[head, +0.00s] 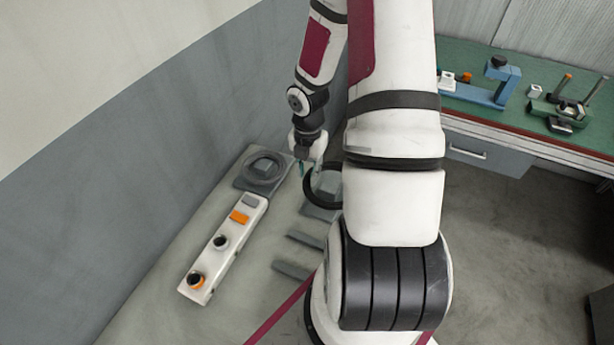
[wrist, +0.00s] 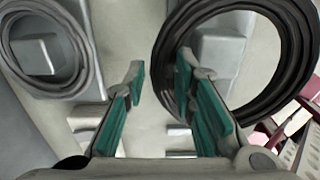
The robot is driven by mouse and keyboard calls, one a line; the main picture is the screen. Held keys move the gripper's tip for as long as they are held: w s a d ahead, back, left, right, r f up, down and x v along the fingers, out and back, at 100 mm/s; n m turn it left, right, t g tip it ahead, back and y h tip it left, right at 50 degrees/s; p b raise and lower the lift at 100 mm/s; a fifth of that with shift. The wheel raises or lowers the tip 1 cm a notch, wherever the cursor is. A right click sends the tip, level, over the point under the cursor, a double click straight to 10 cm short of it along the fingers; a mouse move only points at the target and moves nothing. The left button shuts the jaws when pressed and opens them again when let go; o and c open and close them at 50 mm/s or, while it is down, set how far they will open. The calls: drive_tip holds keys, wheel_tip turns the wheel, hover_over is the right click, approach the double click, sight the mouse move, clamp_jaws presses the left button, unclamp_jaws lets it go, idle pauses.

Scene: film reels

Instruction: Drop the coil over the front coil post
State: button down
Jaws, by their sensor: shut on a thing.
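A dark ring-shaped coil (head: 311,190) is held by my gripper (head: 301,168); my arm hides its right part in the head view. In the wrist view, the coil (wrist: 303,42) fills the upper right, its near-left rim between the teal pads of my gripper (wrist: 161,70). The front coil post, a grey block (wrist: 222,52), shows through the coil's opening; its grey base plate (head: 318,213) is partly hidden in the head view. The coil appears to be above the plate; its exact height and centring I cannot tell.
Another coil (head: 248,180) lies around a second post at the back left; it also shows in the wrist view (wrist: 88,50). A white control box (head: 213,258) with knobs lies left of the held coil. Flat grey bars (head: 292,271) lie nearer me. A green bench (head: 470,60) stands at right.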

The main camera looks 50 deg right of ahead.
drive_tip(key=shift+w+d, duration=0.15)
drive_tip(key=shift+w, duration=0.1)
drive_tip(key=shift+w+f, duration=0.2)
drive_tip(key=shift+f, duration=0.05)
wheel_tip(320, 180, down, 3)
drive_tip(key=shift+f+b, duration=0.1)
drive_tip(key=shift+b, duration=0.2)
drive_tip(key=shift+d, duration=0.1)
drive_tip(key=c, duration=1.3)
unclamp_jaws()
